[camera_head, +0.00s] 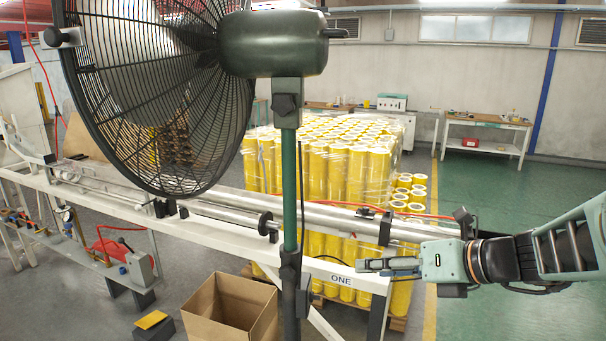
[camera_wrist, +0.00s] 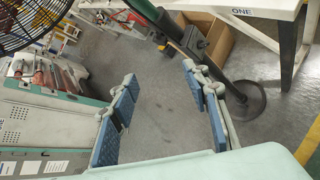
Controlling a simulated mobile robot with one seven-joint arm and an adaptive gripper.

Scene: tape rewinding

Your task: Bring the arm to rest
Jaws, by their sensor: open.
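My gripper (camera_head: 374,265) is at the right in the head view, at the end of my arm reaching in from the right edge. It points left, in front of the machine's white frame near the "ONE" label. In the wrist view my gripper (camera_wrist: 164,100) shows two blue-padded fingers spread wide. Only grey floor shows between them, and they hold nothing.
A large fan (camera_head: 150,90) on a green post (camera_head: 289,190) stands left of my gripper. An open cardboard box (camera_head: 228,312) sits on the floor below. Wrapped yellow rolls (camera_head: 335,170) are stacked behind the white machine frame (camera_head: 225,236). Green floor (camera_head: 500,200) at right is clear.

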